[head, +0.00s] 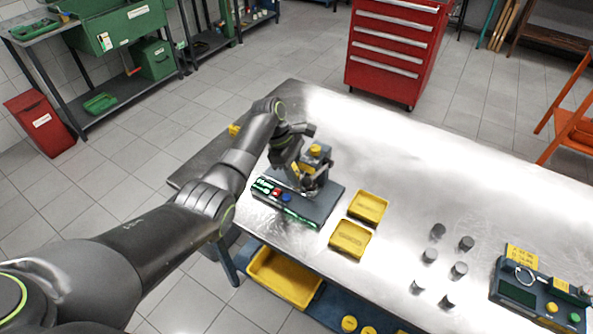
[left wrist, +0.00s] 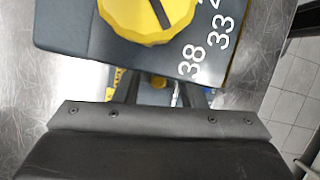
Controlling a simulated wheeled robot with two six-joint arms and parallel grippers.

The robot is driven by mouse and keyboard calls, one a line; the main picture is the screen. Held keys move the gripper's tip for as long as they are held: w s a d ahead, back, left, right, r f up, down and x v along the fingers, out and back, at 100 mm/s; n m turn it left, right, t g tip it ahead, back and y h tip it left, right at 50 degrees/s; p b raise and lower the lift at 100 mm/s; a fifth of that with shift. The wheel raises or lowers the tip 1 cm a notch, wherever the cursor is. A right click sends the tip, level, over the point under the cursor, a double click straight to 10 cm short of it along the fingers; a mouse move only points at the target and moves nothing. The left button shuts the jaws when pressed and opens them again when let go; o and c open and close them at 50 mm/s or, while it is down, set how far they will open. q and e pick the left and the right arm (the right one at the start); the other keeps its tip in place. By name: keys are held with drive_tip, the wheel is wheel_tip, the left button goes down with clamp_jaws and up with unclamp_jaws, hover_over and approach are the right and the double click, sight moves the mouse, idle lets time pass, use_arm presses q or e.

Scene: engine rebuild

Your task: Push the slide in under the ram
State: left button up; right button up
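The small press (head: 308,172) stands on the left part of the steel table, on a dark base (head: 300,208) with a red and a blue button in front. A yellow knob (head: 315,150) tops it. In the left wrist view the yellow knob (left wrist: 150,18) sits on a dark housing (left wrist: 85,40) marked 38 and 33. My left gripper (head: 294,170) is low against the left side of the press. Its fingertips are mostly hidden below the housing, so I cannot tell their opening. The slide and the ram cannot be made out clearly. My right gripper is not in view.
Two yellow trays (head: 350,239) lie right of the press. Several grey cylinders (head: 430,255) stand farther right, beside a control box (head: 540,295) with yellow and green buttons. The table's middle and back are clear. A red tool cabinet (head: 395,50) stands behind.

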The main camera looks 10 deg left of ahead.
use_arm(q)
drive_tip(key=shift+w+a+r, duration=0.1)
drive_tip(key=shift+a+r, duration=0.15)
drive_tip(key=shift+r, duration=0.1)
drive_tip(key=v, duration=1.6)
drive_tip(key=shift+r, duration=0.35)
